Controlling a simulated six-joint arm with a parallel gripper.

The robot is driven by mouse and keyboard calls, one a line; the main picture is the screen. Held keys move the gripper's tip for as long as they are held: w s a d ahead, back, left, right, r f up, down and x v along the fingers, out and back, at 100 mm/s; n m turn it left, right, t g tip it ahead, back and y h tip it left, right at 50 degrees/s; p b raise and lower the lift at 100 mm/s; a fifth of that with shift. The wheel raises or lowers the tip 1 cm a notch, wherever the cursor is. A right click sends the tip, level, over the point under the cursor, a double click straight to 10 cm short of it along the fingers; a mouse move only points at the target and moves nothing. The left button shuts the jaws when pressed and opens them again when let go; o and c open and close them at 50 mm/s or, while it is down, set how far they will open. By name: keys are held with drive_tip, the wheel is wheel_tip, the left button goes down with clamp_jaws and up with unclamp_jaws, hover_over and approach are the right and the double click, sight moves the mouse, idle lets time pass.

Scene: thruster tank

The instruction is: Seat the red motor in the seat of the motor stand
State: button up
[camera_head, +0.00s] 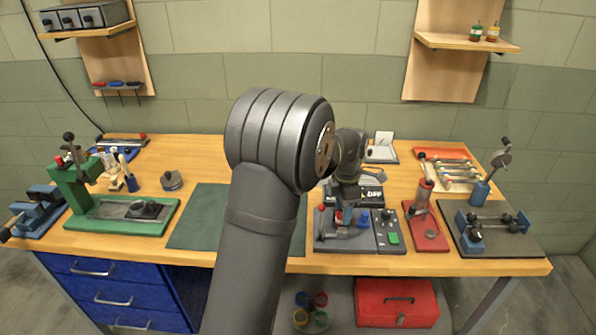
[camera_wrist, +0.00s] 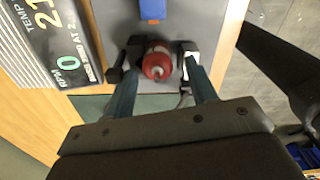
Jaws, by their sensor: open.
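The red motor (camera_wrist: 157,64) is a short red cylinder seen end-on in the wrist view, over the grey base plate of the motor stand (camera_wrist: 105,12). My gripper (camera_wrist: 160,77) is open, with one finger on each side of the motor. Dark and pale parts sit close to the motor on both sides, and I cannot tell whether it rests in the seat. A blue block (camera_wrist: 152,9) stands beyond the motor on the plate. In the head view my gripper (camera_head: 345,203) points down over the stand (camera_head: 331,244), hiding much of it.
A display panel (camera_wrist: 45,45) stands left of the stand in the wrist view. In the head view, a control box (camera_head: 390,226) with a green button and a red fixture (camera_head: 427,236) are to the right. A green mat (camera_head: 203,225) is bare on the left.

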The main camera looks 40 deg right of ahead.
drive_tip(key=r, duration=0.4)
drive_tip(key=shift+w+d+r, duration=0.15)
drive_tip(key=shift+d+r, duration=0.05)
drive_tip(key=shift+r, duration=0.1)
drive_tip(key=s+a+r+n, duration=0.1)
drive_tip(key=a+r+n, duration=0.1)
drive_tip(key=a+n, duration=0.5)
drive_tip(key=w+a+f, duration=0.1)
drive_tip(key=w+f, duration=0.1)
drive_tip(key=w, duration=0.1)
drive_tip(key=w+a+f+m, duration=0.1)
drive_tip(key=w+f, duration=0.1)
drive_tip(key=w, duration=0.1)
drive_tip(key=w+a+f+m, duration=0.1)
drive_tip(key=w+f, duration=0.1)
drive_tip(key=w, duration=0.2)
drive_tip(key=shift+w+a+f, duration=0.1)
drive_tip(key=shift+a+f, duration=0.3)
drive_tip(key=f, duration=0.5)
drive_tip(key=shift+w, duration=0.35)
wheel_tip(320, 180, up, 18)
drive_tip(key=m, duration=0.1)
drive_tip(key=s+a+r+m+t+h, duration=0.1)
drive_tip(key=s+a+r+m, duration=0.3)
drive_tip(key=m, duration=0.8)
drive_tip(key=s+a+r+m+t+h, duration=0.2)
drive_tip(key=s+a+r+m, duration=0.3)
drive_tip(key=m, duration=0.7)
drive_tip(key=shift+r+m, duration=0.4)
drive_tip(key=shift+r, duration=0.5)
